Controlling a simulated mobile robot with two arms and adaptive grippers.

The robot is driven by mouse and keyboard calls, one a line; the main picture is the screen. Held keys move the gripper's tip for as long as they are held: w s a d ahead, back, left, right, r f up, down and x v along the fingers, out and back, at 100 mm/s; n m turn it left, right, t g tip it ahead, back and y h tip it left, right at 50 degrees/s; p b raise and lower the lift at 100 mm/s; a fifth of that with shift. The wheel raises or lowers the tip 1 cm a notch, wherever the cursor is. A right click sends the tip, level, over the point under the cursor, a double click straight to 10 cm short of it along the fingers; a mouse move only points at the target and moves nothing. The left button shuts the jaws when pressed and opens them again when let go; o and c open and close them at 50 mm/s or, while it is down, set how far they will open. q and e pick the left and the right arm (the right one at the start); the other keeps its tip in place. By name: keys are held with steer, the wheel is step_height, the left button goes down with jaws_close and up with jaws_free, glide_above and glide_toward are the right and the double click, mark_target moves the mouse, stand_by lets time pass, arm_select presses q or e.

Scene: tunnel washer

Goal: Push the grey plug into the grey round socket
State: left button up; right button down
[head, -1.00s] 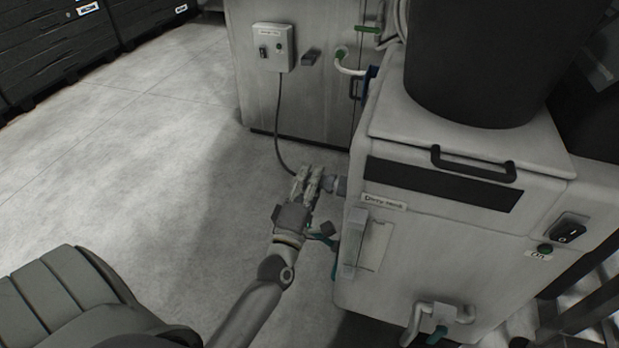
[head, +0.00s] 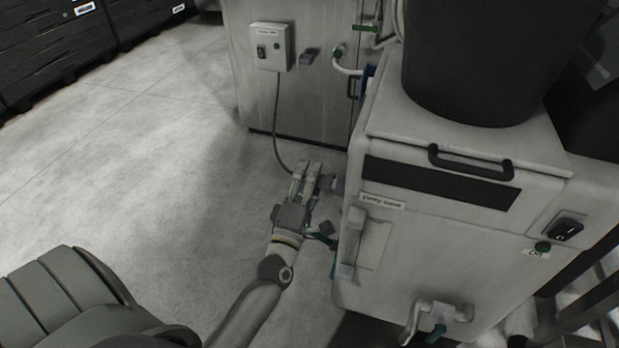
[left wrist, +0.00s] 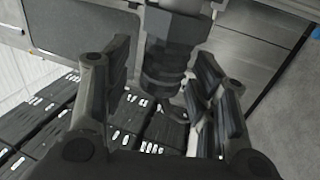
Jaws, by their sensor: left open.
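The grey round socket (head: 338,185) sticks out from the left side of the white machine. The grey plug (head: 325,183) is in line with it, at the socket's mouth; how deep it sits I cannot tell. In the left wrist view the ribbed grey plug (left wrist: 163,75) stands between my fingers, meeting a wider dark grey part above it. My left gripper (head: 307,170) is open beside the plug, on its left in the head view. In the left wrist view gaps show between the plug and both fingers. My right gripper is not in view.
A white machine (head: 440,235) with a dark bin (head: 470,60) on top stands right of my left gripper. A cable (head: 276,125) runs from a wall switch box (head: 271,47) down towards the plug. The floor (head: 150,180) at left is clear.

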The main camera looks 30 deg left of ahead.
arm_select(q)
steer(key=shift+s+f, duration=0.1)
steer(key=shift+s, duration=0.1)
steer(key=v, duration=1.1)
steer(key=shift+s, duration=0.25)
steer(key=shift+d+f, duration=0.1)
steer(key=shift+d, duration=0.05)
